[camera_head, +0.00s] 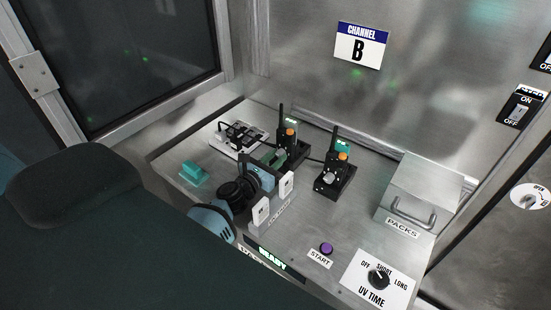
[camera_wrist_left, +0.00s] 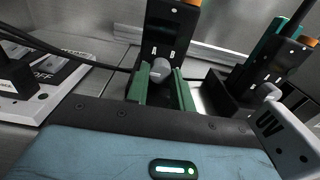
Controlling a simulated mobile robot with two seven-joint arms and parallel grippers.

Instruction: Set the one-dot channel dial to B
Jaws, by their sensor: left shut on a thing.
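Two black handheld radios stand in cradles on the steel bench, a left radio (camera_head: 289,137) and a right radio (camera_head: 335,170), each with an orange top knob and a small green display. In the left wrist view the left radio (camera_wrist_left: 168,25) has a grey dial (camera_wrist_left: 160,68) low on its front. My left gripper (camera_head: 273,158) has its green fingers (camera_wrist_left: 162,88) on either side of that dial, shut on it. The right radio's grey dial (camera_wrist_left: 268,92) is free. A wall sign (camera_head: 361,46) reads CHANNEL B. My right gripper is not in view.
White upright plates (camera_head: 261,212) stand close beside my left wrist. A switch strip (camera_head: 240,138) with cables and a teal block (camera_head: 194,174) lie left. A PACKS box (camera_head: 425,185), purple START button (camera_head: 326,249) and UV TIME knob (camera_head: 378,279) are right.

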